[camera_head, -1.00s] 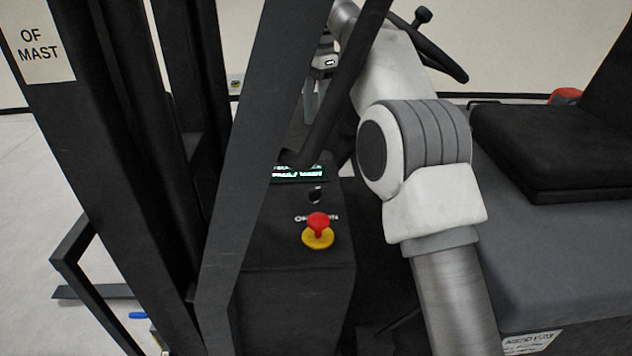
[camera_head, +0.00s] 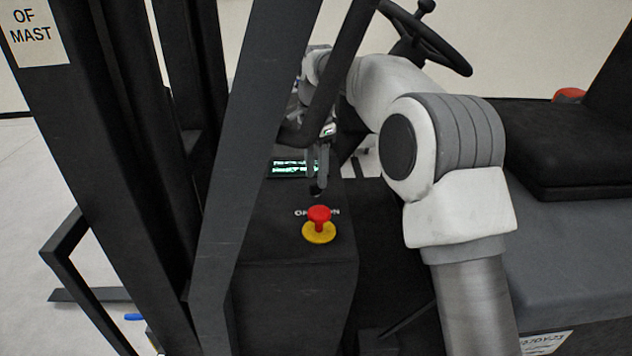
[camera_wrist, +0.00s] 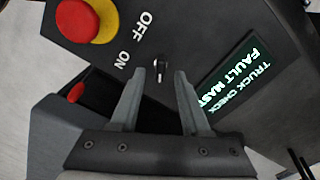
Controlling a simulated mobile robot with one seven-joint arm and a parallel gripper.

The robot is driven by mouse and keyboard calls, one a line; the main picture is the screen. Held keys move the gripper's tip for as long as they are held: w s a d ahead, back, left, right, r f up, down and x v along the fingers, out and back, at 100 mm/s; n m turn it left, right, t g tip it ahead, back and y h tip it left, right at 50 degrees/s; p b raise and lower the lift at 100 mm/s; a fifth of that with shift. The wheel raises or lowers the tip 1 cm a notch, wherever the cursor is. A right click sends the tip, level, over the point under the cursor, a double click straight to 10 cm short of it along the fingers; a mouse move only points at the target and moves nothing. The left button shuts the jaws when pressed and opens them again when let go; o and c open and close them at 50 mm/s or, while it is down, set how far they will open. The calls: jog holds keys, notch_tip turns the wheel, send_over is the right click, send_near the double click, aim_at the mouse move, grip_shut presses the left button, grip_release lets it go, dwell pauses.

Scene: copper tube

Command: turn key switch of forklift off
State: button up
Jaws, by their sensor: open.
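The key switch (camera_wrist: 160,68) is a small dark knob with a light rim on the forklift's black console, beside the OFF and ON lettering. In the wrist view my gripper (camera_wrist: 160,76) is open, its two grey fingertips on either side of the key switch with gaps left and right. I cannot tell whether the tips touch the panel. In the head view my gripper (camera_head: 319,187) points down at the key switch, which it mostly hides. The key's exact angle is too small to tell.
A red emergency button on a yellow base (camera_head: 319,226) stands near the switch. A lit display (camera_head: 290,168) sits behind it. A dark slanted bar (camera_head: 345,70) crosses in front of my arm. The steering wheel (camera_head: 440,45) and black seat (camera_head: 565,145) lie to the right.

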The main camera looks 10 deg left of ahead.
aim_at(316, 188)
jog(key=shift+f, duration=1.2)
grip_shut()
